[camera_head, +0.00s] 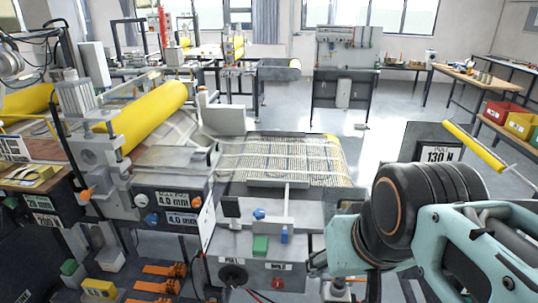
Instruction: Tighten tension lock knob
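No knob is clearly marked as the tension lock knob. A black round knob (232,276) sits on the front of the grey control box (228,243), by the small labels. A blue knob-like part (259,214) is on the bracket above it, and a white knob (141,200) is beside the 4.0 mm labels on the left machine. A dark panel (437,138) reading 130 N stands at the right. My teal and black arm fills the lower right. My gripper is mostly hidden by the arm, near the box's right side; its fingers cannot be made out.
A woven mesh sheet (285,157) lies over the machine bed behind the box. A yellow roller (150,115) is at the left. A green button (261,244) and a red button (278,283) are on the box. Open floor (385,130) lies behind, right of the mesh.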

